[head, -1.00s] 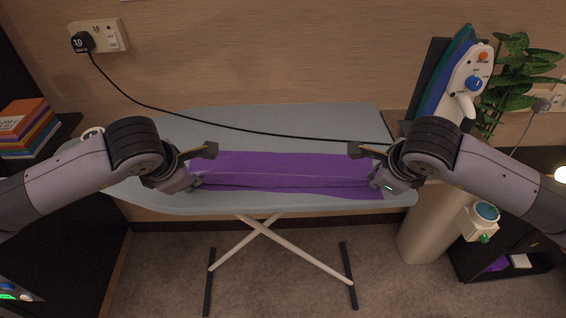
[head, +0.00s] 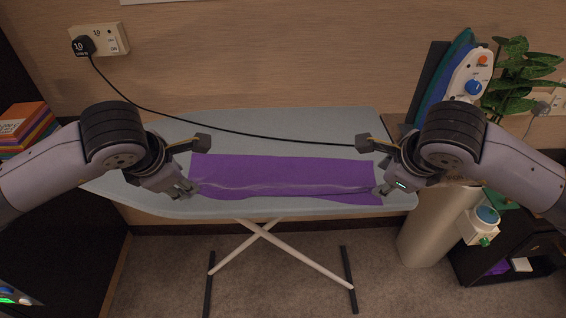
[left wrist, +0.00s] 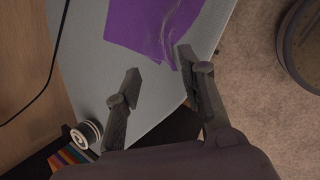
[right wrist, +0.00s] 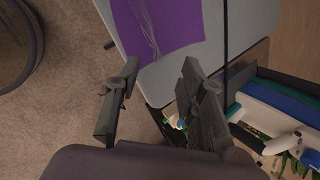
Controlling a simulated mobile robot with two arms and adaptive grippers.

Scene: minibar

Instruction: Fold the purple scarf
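The purple scarf (head: 280,172) lies as a long flat strip along the ironing board (head: 270,122). A pale wrinkled line runs along its length, and its front edge lies near the board's front edge. My left gripper (head: 196,166) is at the scarf's left end with its fingers wide apart. In the left wrist view the scarf (left wrist: 140,25) lies beyond the open, empty fingers. My right gripper (head: 372,168) is at the scarf's right end. In the right wrist view its fingers are apart with nothing between them, and the scarf (right wrist: 165,25) lies beyond them.
A black cable (head: 240,130) crosses the board's back from a wall socket (head: 98,40). An iron (head: 470,75) stands upright at the right beside a plant (head: 520,75). Books (head: 25,128) are at the left. A pale cylinder (head: 428,236) stands by the board's right end.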

